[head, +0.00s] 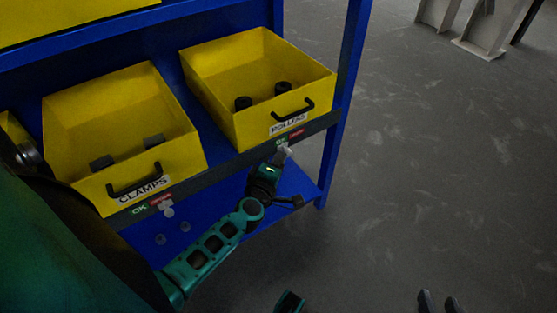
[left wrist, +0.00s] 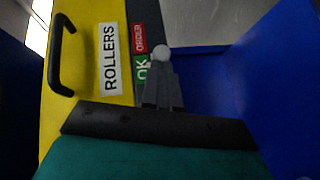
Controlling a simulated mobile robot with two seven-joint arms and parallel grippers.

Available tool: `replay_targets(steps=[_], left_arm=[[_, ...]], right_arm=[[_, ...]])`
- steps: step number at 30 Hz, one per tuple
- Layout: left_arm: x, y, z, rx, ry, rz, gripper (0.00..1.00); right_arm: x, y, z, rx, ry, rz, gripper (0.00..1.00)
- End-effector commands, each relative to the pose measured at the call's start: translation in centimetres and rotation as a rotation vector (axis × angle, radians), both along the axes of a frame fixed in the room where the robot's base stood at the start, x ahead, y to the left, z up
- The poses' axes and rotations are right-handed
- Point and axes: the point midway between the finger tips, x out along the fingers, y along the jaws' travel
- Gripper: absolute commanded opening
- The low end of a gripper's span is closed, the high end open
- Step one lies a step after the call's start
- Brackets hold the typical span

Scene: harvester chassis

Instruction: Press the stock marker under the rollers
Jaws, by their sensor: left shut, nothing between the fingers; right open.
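The yellow rollers bin (head: 245,105) stands on the blue shelf, holding dark rollers. Below its label, the shelf's dark front strip carries the stock marker, with a green OK field (head: 281,142) and a red ORDER field (head: 297,133). A pale round knob (left wrist: 161,53) shows by the marker in the left wrist view. My left gripper (head: 281,157) is shut and empty, its tips at the knob just below the strip. In the left wrist view its fingers (left wrist: 161,80) overlap the knob's lower edge; contact is unclear. My right gripper (head: 439,302) is open at the bottom edge, away from the shelf.
The yellow clamps bin (head: 125,125) stands left of the rollers bin, with its own OK/ORDER marker and pale knob (head: 168,211) below. A blue shelf post (head: 345,95) rises right of the rollers bin. A lower blue shelf lies beneath.

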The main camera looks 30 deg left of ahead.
Motion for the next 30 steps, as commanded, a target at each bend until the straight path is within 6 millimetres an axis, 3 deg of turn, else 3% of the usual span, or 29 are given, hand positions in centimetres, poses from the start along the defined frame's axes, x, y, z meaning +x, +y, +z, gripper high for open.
replay_targets(steps=[12,30], left_arm=[[5.0,-2.1,0.1,-0.001,-0.001,0.000,0.00],[5.2,-2.1,0.6,-0.002,-0.004,-0.002,0.00]], right_arm=[[-0.2,-0.2,-0.3,-0.007,0.009,0.000,0.43],[0.0,-0.3,0.4,-0.007,-0.001,-0.004,0.43]])
